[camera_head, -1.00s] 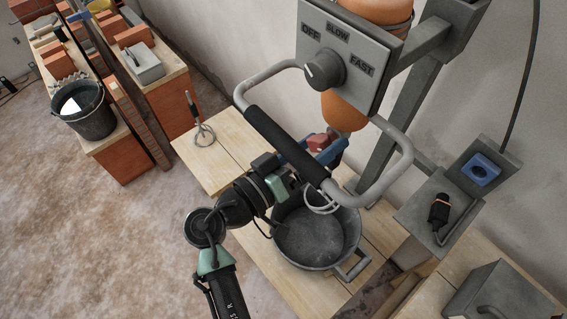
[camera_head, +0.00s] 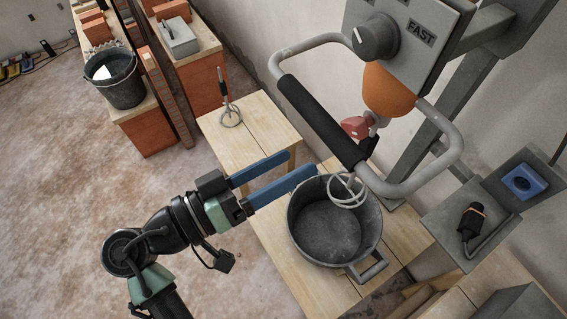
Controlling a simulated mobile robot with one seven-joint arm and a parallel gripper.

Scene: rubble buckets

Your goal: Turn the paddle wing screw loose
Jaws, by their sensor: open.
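The paddle wing screw (camera_head: 356,127) is a small red wing-shaped knob below the orange mixer housing (camera_head: 389,90), behind the black grip of the mixer's handlebar. A whisk-like paddle (camera_head: 346,189) with pale wire loops hangs below it, at the mouth of the dark bucket (camera_head: 322,231). My gripper (camera_head: 302,168) has two blue fingers spread apart with nothing between them. It is to the left of the screw and lower in the picture, near the bucket's left rim, apart from the screw. Part of the paddle's shaft is hidden behind the handlebar.
The grey handlebar (camera_head: 322,122) arches in front of the screw. A second paddle (camera_head: 229,108) stands on the wooden table at left. A black plug (camera_head: 471,221) lies on a grey shelf beside a blue socket (camera_head: 522,182).

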